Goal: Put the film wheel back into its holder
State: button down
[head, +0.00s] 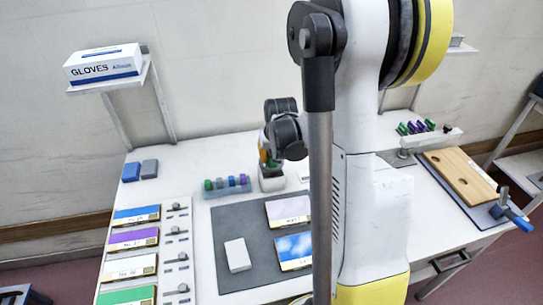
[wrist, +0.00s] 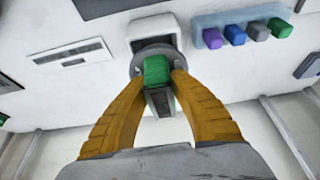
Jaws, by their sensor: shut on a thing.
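In the wrist view a green block (wrist: 157,69) with a grey disc-like ring (wrist: 152,50) behind it sits between the fingertips; I take it to be the film wheel. My gripper (wrist: 159,82) is shut on the green block. A white stand with a dark top (wrist: 153,26) is right behind the ring and looks like the holder; I cannot tell whether the wheel is seated in it or only over it. In the head view my gripper (head: 267,158) is above the same stand (head: 271,183), and my wrist hides most of the wheel.
A grey mat (head: 225,222) with a white block (head: 237,255) and cards lies in front. Labelled panels fill the left edge. A wooden board (head: 460,178) lies at right.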

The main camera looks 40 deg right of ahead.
jog(key=shift+f+b, duration=1.4)
jog(key=shift+f, duration=0.3)
jog(key=c, duration=0.7)
grip_release()
jog(key=shift+r, duration=0.1)
jog(key=shift+r+p, duration=2.55)
jog(key=shift+r, duration=0.95)
